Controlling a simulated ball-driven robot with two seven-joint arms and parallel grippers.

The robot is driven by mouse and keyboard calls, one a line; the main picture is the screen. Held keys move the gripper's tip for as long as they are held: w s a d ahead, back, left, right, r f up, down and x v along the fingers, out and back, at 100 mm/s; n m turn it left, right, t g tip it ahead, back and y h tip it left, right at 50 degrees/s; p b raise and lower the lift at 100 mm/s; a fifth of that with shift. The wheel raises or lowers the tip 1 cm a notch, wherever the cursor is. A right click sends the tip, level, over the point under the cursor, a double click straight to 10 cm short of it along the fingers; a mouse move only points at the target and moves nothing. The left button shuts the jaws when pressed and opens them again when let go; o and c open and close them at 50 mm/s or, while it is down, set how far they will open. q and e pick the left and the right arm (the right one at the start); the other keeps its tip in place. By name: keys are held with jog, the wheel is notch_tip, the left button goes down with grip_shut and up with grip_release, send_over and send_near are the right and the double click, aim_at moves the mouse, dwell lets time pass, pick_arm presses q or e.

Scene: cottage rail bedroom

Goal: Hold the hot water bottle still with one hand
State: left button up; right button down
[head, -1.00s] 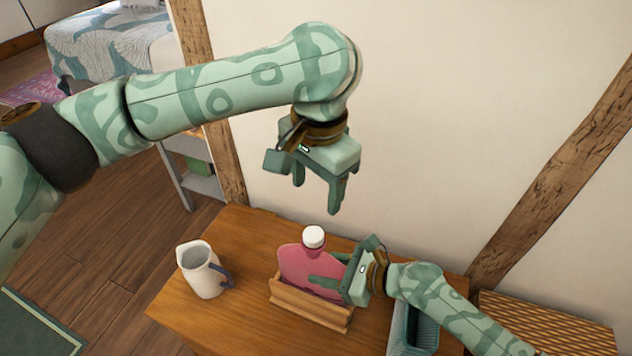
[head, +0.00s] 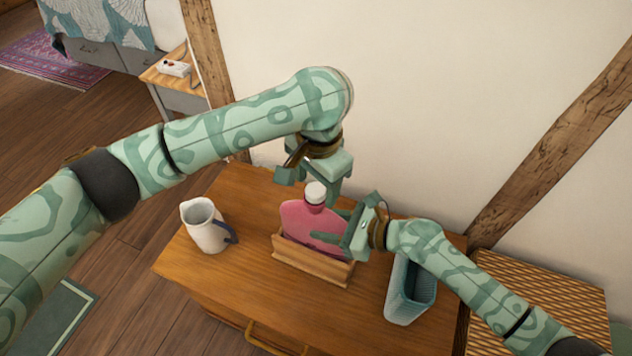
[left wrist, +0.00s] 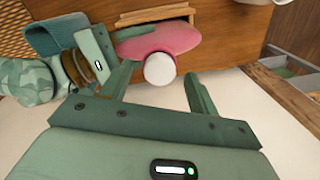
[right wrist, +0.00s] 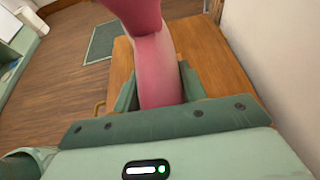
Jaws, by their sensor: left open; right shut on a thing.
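The pink hot water bottle (head: 313,222) stands upright in a wooden holder (head: 310,262) on the wooden cabinet, its white cap (head: 316,193) on top. My right gripper (head: 335,238) is shut on the bottle's body from the right side; the right wrist view shows the pink body (right wrist: 160,75) between its fingers. My left gripper (head: 325,190) is open at the cap, pointing down. In the left wrist view the white cap (left wrist: 160,68) lies between the open left fingers (left wrist: 158,85), with a gap on each side.
A white jug (head: 207,232) with a blue handle stands left of the holder on the cabinet top (head: 240,265). A teal basket (head: 408,290) stands to the right, under my right arm. The wall is close behind.

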pick_arm(q)
jog(key=shift+f, duration=0.45)
jog(key=c, duration=1.2)
jog(key=m, duration=0.9)
jog(key=shift+a, duration=0.1)
jog(key=m, duration=0.9)
jog(key=shift+m+h, duration=0.3)
jog(key=o, duration=1.2)
jog(key=shift+c, duration=0.2)
